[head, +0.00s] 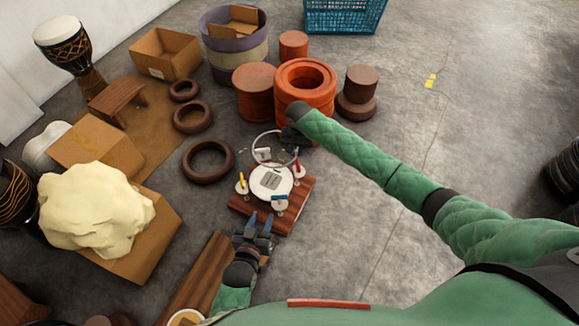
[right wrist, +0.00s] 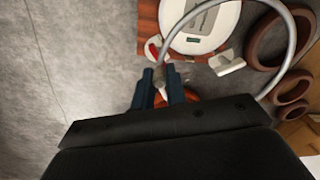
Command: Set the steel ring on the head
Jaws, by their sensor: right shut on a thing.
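The steel ring (head: 256,138) is a thin grey hoop, also arcing across the right wrist view (right wrist: 292,30). My right gripper (head: 291,146) is shut on its edge; the dark fingers (right wrist: 161,84) show in the right wrist view, but the exact grip is partly hidden. The white round head (head: 258,190) with a grey patch sits on a wooden board; part of it shows in the right wrist view (right wrist: 205,42). In the head view the ring appears beyond the head, overlapping its far side; its height is unclear. My left gripper (head: 260,219) is open and empty at the board's near edge.
The wooden board (head: 242,208) carries small fittings around the head, with yellow, red and blue parts. Brown rings (head: 207,178) lie to the left. Orange and brown cylinders (head: 305,85) stand behind. A pale lump (head: 95,210) sits on a carton.

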